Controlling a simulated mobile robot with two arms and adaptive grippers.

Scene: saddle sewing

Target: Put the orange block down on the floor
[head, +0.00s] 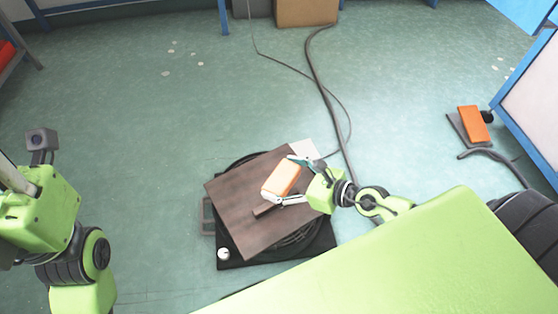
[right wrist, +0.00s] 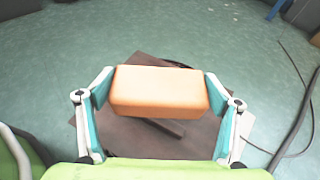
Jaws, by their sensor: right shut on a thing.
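The orange block (head: 281,179) is in the middle of the head view, held between the fingers of my right gripper (head: 290,180). In the right wrist view the block (right wrist: 159,91) spans the gap between both fingertips of the gripper (right wrist: 158,92), which touch its two ends. The block shows in front of a dark brown board (head: 232,192); how far above the board it is I cannot tell. The green floor (head: 130,130) lies around. My left arm is at the left edge of the head view, but its gripper's fingers do not show.
The brown board lies on a black base (head: 228,262) with coiled cable. A cable (head: 326,90) runs back across the floor to a cardboard box (head: 306,12). An orange pedal (head: 473,124) stands at right near a blue-framed panel (head: 525,90).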

